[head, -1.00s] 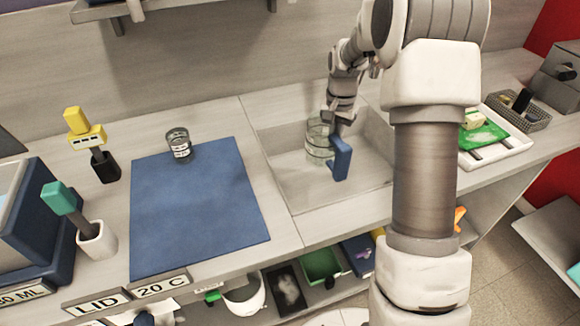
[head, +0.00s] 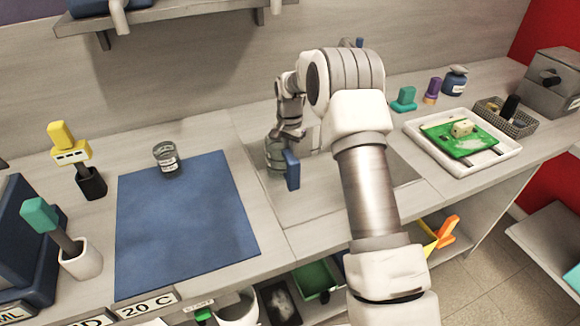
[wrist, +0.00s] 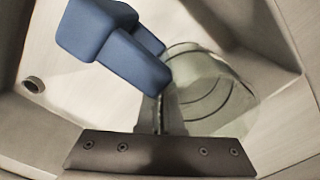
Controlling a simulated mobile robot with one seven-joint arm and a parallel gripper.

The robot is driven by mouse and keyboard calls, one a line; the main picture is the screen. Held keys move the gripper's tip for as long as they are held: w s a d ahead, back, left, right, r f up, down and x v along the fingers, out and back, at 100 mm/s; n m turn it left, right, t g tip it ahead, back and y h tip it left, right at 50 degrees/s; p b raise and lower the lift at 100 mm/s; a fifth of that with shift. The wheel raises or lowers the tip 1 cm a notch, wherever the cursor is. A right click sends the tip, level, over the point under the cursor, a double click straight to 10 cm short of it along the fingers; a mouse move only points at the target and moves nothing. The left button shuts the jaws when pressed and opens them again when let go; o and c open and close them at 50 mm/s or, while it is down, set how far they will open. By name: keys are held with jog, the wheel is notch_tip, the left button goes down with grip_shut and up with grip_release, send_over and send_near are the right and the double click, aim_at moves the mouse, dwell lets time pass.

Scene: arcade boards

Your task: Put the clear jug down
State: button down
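The clear jug (head: 275,154) with a blue handle (head: 292,170) is upright at the left part of the sink basin in the head view. My gripper (head: 286,136) is at the top of the jug and appears shut on its rim. In the wrist view, the clear jug (wrist: 210,92) is right of centre and its blue handle (wrist: 115,48) is at upper left, just past the dark gripper body. The fingertips are hard to make out. I cannot tell whether the jug's base touches the basin floor.
The sink basin (head: 315,195) is otherwise clear. A white tray (head: 420,150) with a green board stands to the right.

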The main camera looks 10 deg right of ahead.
jog(key=shift+f, duration=1.7)
jog(key=shift+b, duration=0.3)
jog(key=shift+f, duration=0.2)
jog(key=c, duration=1.1)
grip_release()
jog(key=shift+r, duration=0.1)
